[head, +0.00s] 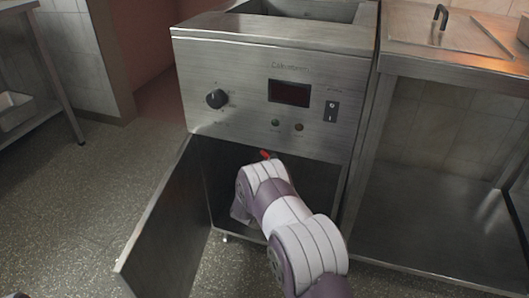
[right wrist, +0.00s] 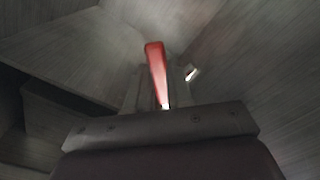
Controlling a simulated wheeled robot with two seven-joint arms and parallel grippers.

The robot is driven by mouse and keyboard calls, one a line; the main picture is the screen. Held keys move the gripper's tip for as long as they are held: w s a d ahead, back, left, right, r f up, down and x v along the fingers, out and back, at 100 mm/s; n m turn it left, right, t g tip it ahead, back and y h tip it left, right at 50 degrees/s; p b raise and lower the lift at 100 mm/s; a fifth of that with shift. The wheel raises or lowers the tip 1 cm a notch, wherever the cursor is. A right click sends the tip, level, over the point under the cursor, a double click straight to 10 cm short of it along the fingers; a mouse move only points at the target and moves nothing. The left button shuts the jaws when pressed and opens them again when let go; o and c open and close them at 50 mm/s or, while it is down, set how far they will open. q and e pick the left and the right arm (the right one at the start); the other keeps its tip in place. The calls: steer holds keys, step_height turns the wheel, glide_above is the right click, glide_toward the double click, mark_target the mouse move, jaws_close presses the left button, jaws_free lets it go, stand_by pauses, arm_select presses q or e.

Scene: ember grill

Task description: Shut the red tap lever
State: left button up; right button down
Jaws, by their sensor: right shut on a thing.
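The red tap lever (head: 266,154) shows as a small red tip inside the open cabinet of the steel fryer, just above my right arm's wrist. In the right wrist view the red lever (right wrist: 156,72) stands out between the fingers of my right gripper (right wrist: 163,98), which is shut on it. The lever leans slightly there, and its lower end is hidden by the gripper body. In the head view my right arm covers the gripper's fingers and most of the lever. My left gripper is not in view.
The cabinet door (head: 168,225) hangs open to the left of my right arm. The fryer front (head: 235,75) with its knob, display and switch is above the opening. A steel table (head: 440,235) with a lower shelf stands at right.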

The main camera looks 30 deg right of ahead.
steer(key=shift+s+d+r+n+p, duration=0.25)
steer(key=shift+r+n+p, duration=0.55)
steer(key=shift+n+p, duration=0.7)
steer(key=shift+s+d+r+n+p, duration=0.25)
steer(key=shift+r+n+p, duration=0.55)
steer(key=shift+n+p, duration=0.7)
steer(key=shift+s+d+r+n+p, duration=0.15)
steer(key=shift+s+r+n+p, duration=0.15)
steer(key=shift+r+n+p, duration=0.85)
steer(key=shift+f+n+p, duration=0.35)
steer(key=shift+n+p, duration=0.05)
steer(key=shift+n, duration=0.05)
steer(key=c, duration=1)
jaws_free()
steer(key=shift+r, duration=0.1)
steer(key=p+v, duration=0.4)
steer(key=v, duration=0.8)
steer(key=shift+s+a, duration=0.15)
steer(key=shift+a, duration=0.1)
